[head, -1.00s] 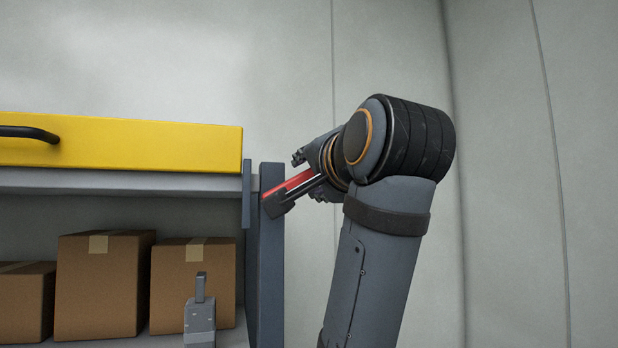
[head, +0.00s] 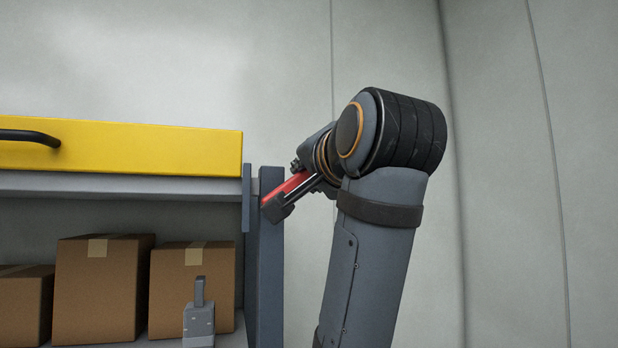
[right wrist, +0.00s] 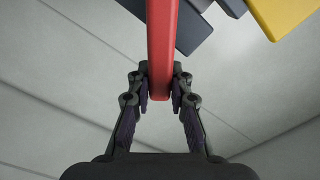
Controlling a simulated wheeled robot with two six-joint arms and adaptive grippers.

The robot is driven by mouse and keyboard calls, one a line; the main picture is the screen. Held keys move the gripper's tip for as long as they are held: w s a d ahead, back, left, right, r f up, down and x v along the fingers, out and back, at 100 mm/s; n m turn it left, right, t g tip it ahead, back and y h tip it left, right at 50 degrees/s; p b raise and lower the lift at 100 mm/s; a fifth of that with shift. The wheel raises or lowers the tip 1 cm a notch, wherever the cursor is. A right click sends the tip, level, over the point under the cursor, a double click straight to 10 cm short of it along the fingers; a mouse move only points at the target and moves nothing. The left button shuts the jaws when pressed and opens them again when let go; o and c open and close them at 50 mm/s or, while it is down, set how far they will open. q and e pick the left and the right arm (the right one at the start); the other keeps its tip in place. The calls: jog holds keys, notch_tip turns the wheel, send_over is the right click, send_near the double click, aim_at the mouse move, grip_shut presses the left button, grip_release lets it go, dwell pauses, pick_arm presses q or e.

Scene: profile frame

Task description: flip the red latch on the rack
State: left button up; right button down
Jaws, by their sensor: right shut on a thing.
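The red latch (head: 289,187) is a straight bar on a dark mount at the front right post of the rack (head: 271,290). It slants up to the right from the post. In the right wrist view the red latch (right wrist: 163,40) runs down from the top edge, its end between my fingers. My right gripper (right wrist: 160,88) is shut on the latch near its free end. In the head view my right gripper (head: 312,178) is partly hidden by its own wrist. My left gripper is not in view.
A yellow case (head: 120,148) with a black handle lies on the rack's upper shelf. Cardboard boxes (head: 100,290) stand on the shelf below. A small grey bracket (head: 199,318) stands in front of them. Bare wall fills the right side.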

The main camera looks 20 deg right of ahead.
jog(key=c, duration=1.2)
grip_release()
jog(key=shift+w, duration=0.1)
jog(key=shift+r, duration=0.1)
notch_tip(320, 180, up, 10)
jog(key=shift+f, duration=0.25)
jog(key=shift+r, duration=0.15)
